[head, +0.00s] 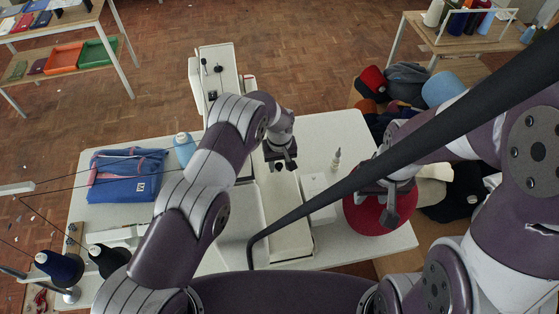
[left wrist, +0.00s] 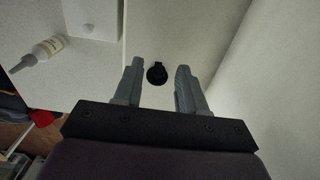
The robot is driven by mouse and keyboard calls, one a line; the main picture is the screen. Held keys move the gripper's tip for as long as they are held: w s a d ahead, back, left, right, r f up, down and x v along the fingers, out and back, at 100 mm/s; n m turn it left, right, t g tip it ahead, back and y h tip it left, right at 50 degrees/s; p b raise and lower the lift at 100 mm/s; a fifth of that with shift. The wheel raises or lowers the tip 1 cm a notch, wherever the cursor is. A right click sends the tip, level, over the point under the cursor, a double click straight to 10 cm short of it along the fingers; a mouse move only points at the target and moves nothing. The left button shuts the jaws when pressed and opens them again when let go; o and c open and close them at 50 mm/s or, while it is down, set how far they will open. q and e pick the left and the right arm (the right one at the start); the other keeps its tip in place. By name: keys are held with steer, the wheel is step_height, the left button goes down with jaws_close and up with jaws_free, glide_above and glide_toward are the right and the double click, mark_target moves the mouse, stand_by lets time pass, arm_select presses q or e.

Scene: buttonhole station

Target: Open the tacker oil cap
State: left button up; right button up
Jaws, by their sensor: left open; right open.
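The tacker's white housing (head: 285,205) stands at the middle of the table. In the left wrist view a small round black cap (left wrist: 157,75) with a tab sits on the pale surface, which I take to be the oil cap. My left gripper (left wrist: 159,68) is open, and the cap shows between its fingertips with a gap on both sides. Contact and height above it are unclear. In the head view the left gripper (head: 281,165) points down over the housing, and I cannot make out the cap there. My right gripper (head: 384,205) is open and empty above a red round object (head: 378,213).
A small nozzled bottle (head: 336,160), also in the left wrist view (left wrist: 38,53), and a white box (head: 319,188) are right of the housing. A blue bag (head: 125,177) and thread cones (head: 60,267) lie left. A black bar crosses the head view.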

mark_target(280, 175)
arm_select(q)
jaws_close()
steer(key=shift+s+d, duration=0.1)
steer(key=shift+s+f+t, duration=0.1)
steer(key=shift+t, duration=0.3)
steer(key=shift+f+t+b, duration=0.15)
steer(key=shift+t+b, duration=0.15)
steer(key=shift+b, duration=0.35)
steer(key=f+t+b, duration=0.1)
steer(key=b, duration=0.5)
steer(key=s+f+t+b, duration=0.1)
steer(key=b, duration=0.5)
steer(key=shift+s+d+t+y, duration=0.15)
steer(key=shift+d+t+y, duration=0.05)
steer(key=shift+t+y, duration=0.1)
steer(key=s+r+t+b, duration=0.1)
steer(key=b, duration=1.1)
steer(key=shift+t+y, duration=0.3)
steer(key=shift+t, duration=0.1)
steer(key=shift+r, duration=0.2)
